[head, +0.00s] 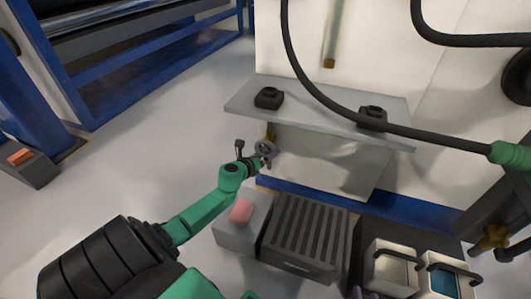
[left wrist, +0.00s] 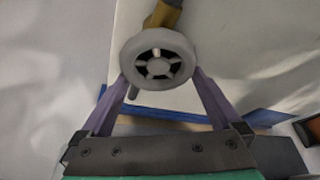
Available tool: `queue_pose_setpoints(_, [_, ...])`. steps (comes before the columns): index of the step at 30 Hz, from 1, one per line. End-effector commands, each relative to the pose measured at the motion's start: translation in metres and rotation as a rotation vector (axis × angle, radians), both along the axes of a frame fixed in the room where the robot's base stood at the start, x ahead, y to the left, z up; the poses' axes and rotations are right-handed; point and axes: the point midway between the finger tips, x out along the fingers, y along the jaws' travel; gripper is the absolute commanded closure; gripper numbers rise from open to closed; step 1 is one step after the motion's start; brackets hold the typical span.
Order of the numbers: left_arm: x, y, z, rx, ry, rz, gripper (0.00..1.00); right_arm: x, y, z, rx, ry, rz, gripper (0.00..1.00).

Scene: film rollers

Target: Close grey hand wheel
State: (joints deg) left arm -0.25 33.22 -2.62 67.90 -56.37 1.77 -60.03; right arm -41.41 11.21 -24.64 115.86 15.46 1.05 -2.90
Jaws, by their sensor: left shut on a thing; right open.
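The grey hand wheel (head: 266,149) is a small spoked ring below the shelf, on a brass-coloured fitting. In the left wrist view the wheel (left wrist: 130,56) sits at the fingertips, its spokes facing the camera. My left gripper (head: 262,160) is at the wheel. In the left wrist view its two purple fingers (left wrist: 158,76) are shut on the wheel's rim from both sides. The fingertips are partly hidden behind the rim. My right gripper (head: 368,293) shows only as purple finger parts at the bottom edge of the head view, apart from the wheel, open.
A grey shelf (head: 318,114) with two black holders (head: 268,98) is just above the wheel. A grey box with a pink block (head: 241,211) and a dark ribbed box (head: 304,232) stand below. Metal containers (head: 391,270) are at lower right. A black cable crosses the upper right.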

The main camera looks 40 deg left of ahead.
Motion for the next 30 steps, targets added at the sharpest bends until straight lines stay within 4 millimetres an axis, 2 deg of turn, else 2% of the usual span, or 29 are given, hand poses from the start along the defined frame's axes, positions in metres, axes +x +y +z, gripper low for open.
queue_pose_setpoints(2, [0.001, 0.005, 0.005, 0.048, 0.011, 0.009, 0.57, -0.027, 0.001, -0.024, -0.013, 0.095, 0.016, 0.50])
queue_pose_setpoints(3, [0.000, 0.005, 0.005, 0.072, 0.020, 0.010, 0.57, -0.029, 0.001, -0.024, -0.014, 0.105, 0.019, 0.50])
queue_pose_setpoints(18, [0.000, 0.009, 0.006, 0.383, 0.126, 0.009, 0.57, -0.025, 0.001, 0.008, -0.038, 0.125, 0.042, 0.50])
queue_pose_setpoints(30, [0.000, 0.011, 0.004, 0.459, 0.152, 0.011, 0.57, -0.025, 0.002, 0.014, -0.043, 0.133, 0.047, 0.50])
